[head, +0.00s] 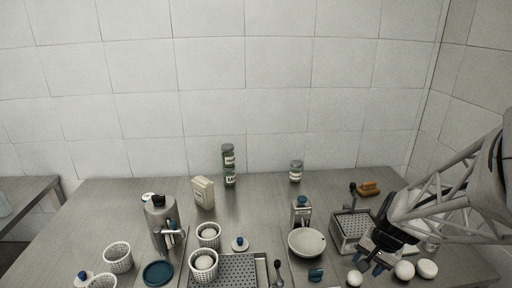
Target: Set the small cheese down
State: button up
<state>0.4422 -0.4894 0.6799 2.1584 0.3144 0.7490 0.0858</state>
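My gripper (371,266) is at the lower right, pointing down with its dark blue fingertips low over the metal table. I cannot make out anything between the fingertips, and the view is too small to tell how far apart they are. A small white round cheese (355,278) shows just below and left of the fingertips; I cannot tell whether they touch it. Two larger white rounds, one (404,270) and another (428,268), lie to the right of the gripper. White rounds also sit in two perforated baskets, the front one (203,270) and the rear one (208,244).
A perforated metal tray (350,240) stands just left of my arm. A white bowl (307,253) is left of that. A perforated drain plate (240,272), a metal jug (160,225) and a blue disc (158,273) crowd the left half. The table's (270,198) back strip has free room.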

aim_at(358, 275)
jog(key=shift+x, duration=1.35)
jog(key=shift+f, duration=0.15)
jog(key=shift+x, duration=2.45)
jog(key=shift+d, duration=0.15)
jog(key=c, duration=0.6)
jog(key=shift+w+a+r+v, duration=0.1)
jog(key=shift+w+a+v, duration=0.2)
jog(key=shift+v, duration=1.35)
jog(key=shift+w+a+r+v, duration=0.1)
jog(key=shift+w+a+v, duration=0.15)
jog(key=shift+v, duration=1.35)
jog(key=shift+w+a+r+v, duration=0.1)
jog(key=shift+w+a+v, duration=0.15)
jog(key=shift+v, duration=1.4)
